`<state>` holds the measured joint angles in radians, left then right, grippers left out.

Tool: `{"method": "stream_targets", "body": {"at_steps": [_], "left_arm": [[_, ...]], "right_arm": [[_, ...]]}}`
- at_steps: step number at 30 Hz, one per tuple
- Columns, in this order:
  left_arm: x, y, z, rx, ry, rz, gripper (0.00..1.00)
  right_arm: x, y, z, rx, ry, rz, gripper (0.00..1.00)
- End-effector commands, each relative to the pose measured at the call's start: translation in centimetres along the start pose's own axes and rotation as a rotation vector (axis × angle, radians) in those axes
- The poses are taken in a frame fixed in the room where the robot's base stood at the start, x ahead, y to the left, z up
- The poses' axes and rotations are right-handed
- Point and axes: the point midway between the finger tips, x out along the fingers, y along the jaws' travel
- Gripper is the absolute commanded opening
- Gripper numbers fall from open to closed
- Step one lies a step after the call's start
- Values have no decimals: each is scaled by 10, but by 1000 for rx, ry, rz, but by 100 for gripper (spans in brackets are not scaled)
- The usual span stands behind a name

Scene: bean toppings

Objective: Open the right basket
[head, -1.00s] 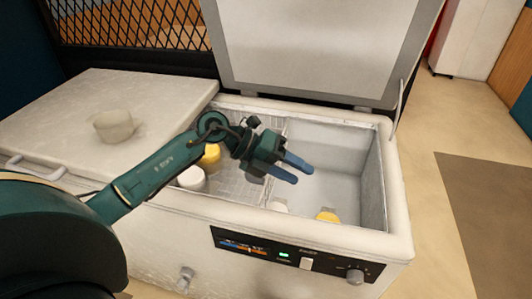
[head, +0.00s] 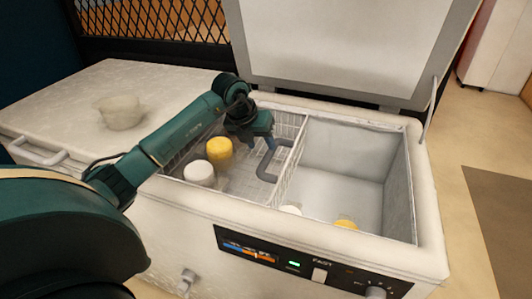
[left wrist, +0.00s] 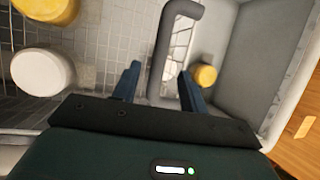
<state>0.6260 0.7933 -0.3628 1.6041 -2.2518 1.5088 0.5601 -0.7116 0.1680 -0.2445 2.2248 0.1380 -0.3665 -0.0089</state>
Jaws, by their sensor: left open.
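A white chest freezer (head: 330,245) stands in front of me, its right lid (head: 330,50) raised. A wire mesh basket (head: 292,165) fills the left part of the opening, with an open compartment to its right. A grey curved handle (head: 266,165) shows at the basket. My left gripper (head: 262,142) is open at this handle, pointing down. In the left wrist view the handle (left wrist: 163,50) lies between the two blue fingertips (left wrist: 160,85); whether they touch it I cannot tell. My right gripper is out of view.
A yellow jar (head: 219,151) and a white jar (head: 199,173) stand left of the gripper. White and yellow tops (head: 345,224) show low in the right compartment. A closed left lid (head: 60,110) carries a pale bowl (head: 121,112).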

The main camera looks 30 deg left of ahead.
Motion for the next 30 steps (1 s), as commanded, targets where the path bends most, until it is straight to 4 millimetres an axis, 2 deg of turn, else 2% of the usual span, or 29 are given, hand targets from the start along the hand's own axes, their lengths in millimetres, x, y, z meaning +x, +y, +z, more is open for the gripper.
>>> {"method": "stream_targets", "body": {"at_steps": [3,9,21,30], "left_arm": [[24,0,-1,-2,3,-2,43],[48,0,0,0,1,-1,43],[55,0,0,1,-1,0,43],[55,0,0,1,-1,-1,19]], "right_arm": [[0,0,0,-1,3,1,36],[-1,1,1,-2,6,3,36],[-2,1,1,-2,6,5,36],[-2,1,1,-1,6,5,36]]}}
